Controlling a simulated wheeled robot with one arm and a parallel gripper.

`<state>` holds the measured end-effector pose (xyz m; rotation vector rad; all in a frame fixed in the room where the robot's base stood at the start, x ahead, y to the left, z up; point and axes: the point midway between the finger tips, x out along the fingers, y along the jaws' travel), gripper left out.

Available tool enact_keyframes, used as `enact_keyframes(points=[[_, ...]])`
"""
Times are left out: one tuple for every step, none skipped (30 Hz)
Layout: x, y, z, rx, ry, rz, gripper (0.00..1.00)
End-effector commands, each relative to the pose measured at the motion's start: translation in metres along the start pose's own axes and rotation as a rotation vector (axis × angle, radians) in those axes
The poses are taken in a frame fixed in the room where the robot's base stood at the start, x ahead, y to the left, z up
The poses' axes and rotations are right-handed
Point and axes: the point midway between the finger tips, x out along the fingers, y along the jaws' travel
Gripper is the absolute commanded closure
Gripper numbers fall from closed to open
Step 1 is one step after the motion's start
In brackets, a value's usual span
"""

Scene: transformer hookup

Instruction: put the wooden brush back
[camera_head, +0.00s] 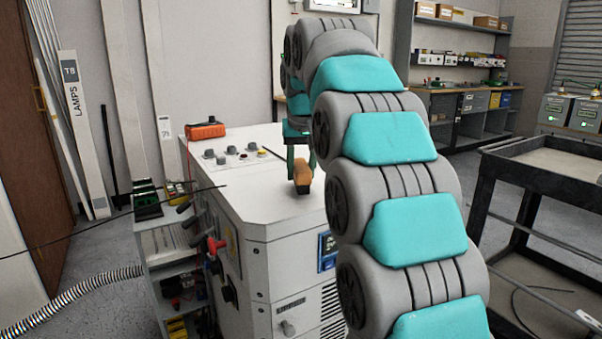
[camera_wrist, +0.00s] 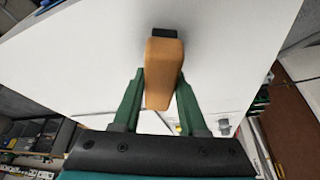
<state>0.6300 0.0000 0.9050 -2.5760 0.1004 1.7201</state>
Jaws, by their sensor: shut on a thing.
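The wooden brush (camera_head: 302,174) is a tan wooden block over the white top of the cabinet (camera_head: 250,206). My gripper (camera_head: 299,160) is shut on it from above and behind. In the wrist view the brush (camera_wrist: 162,72) sits between the two green fingers of my gripper (camera_wrist: 160,95), with a dark end pointing away from the palm. The cabinet's white top (camera_wrist: 80,60) fills the background there. I cannot tell whether the brush touches the top or is held just above it. My arm hides the right part of the cabinet top.
An orange meter (camera_head: 205,130) lies at the cabinet's back left corner, near several knobs and terminals (camera_head: 235,153). A shelf cart (camera_head: 170,250) stands against the cabinet's left side. A dark cart (camera_head: 540,165) stands at right. The front left of the top is clear.

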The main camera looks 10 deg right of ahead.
Motion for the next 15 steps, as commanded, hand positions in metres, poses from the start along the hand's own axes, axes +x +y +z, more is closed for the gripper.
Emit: enact_keyframes(points=[[0.0032, 0.0, 0.002, 0.0, -0.001, 0.0, 1.0], [0.0052, -0.0001, 0.0028, 0.0, -0.001, 0.0, 1.0], [0.0074, -0.0001, 0.0037, 0.0, -0.002, 0.0, 1.0], [0.0084, -0.0001, 0.004, 0.0, -0.003, 0.0, 1.0], [0.0089, -0.0001, 0.0042, 0.0, -0.002, 0.0, 1.0], [0.0091, -0.0001, 0.0041, 0.0, -0.002, 0.0, 1.0], [0.0091, -0.0002, 0.0039, 0.0, -0.001, 0.0, 1.0], [0.0089, -0.0002, 0.0038, 0.0, -0.001, 0.0, 1.0], [0.009, -0.0002, 0.0037, 0.0, -0.001, 0.0, 1.0], [0.0089, -0.0001, 0.0037, 0.0, -0.001, 0.0, 1.0], [0.0089, -0.0002, 0.0037, 0.0, -0.001, 0.0, 1.0], [0.0091, -0.0002, 0.0038, 0.0, -0.001, 0.0, 1.0], [0.0098, -0.0001, 0.0041, 0.0, -0.001, 0.0, 1.0], [0.0107, -0.0001, 0.0045, 0.0, -0.001, 0.0, 1.0], [0.0119, -0.0001, 0.005, 0.0, -0.001, 0.0, 1.0]])
